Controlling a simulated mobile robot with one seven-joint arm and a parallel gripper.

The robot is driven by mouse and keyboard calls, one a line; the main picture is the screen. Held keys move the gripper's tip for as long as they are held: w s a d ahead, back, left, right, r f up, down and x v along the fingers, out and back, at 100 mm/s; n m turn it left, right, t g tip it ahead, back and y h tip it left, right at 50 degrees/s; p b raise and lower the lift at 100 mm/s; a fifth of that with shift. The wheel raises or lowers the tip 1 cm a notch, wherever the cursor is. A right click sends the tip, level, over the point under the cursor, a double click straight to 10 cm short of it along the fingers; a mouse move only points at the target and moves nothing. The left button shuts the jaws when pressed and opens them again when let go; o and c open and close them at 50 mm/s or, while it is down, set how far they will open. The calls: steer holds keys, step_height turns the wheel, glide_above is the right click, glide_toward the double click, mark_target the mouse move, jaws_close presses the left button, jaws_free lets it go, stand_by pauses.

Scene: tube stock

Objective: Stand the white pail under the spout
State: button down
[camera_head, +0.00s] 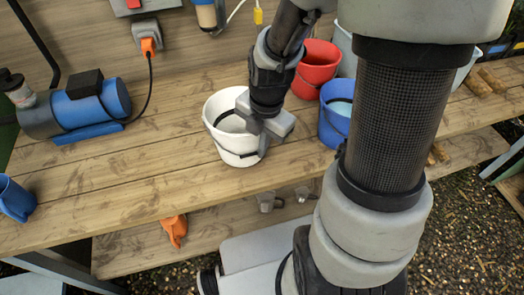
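The white pail (222,108) stands upright on the wooden bench, left of the middle of the view, with its dark handle hanging across its front. My gripper (258,138) points down at the pail's right rim. One dark finger shows against the outside of the wall. The other finger is hidden, so I cannot tell whether the gripper is closed on the rim or only around it. I cannot make out a spout for certain. A blue pump (92,103) with a grey end lies on the bench at the left.
A red pail (318,62) and a blue pail (336,125) stand close to the right of my gripper. A blue cup (15,200) is at the far left edge. The bench (110,185) is clear between pump and white pail. Orange clamp (174,231) is on the lower shelf.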

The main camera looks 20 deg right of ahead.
glide_toward(241, 130)
steer(key=f, duration=0.1)
steer(key=d+f, duration=0.1)
steer(key=f, duration=0.3)
steer(key=shift+s+d, duration=0.3)
steer(key=shift+f+b, duration=0.8)
steer(key=shift+f, duration=0.05)
steer(key=shift+f, duration=0.25)
steer(key=c, duration=2)
jaws_free()
steer(key=shift+o, duration=0.3)
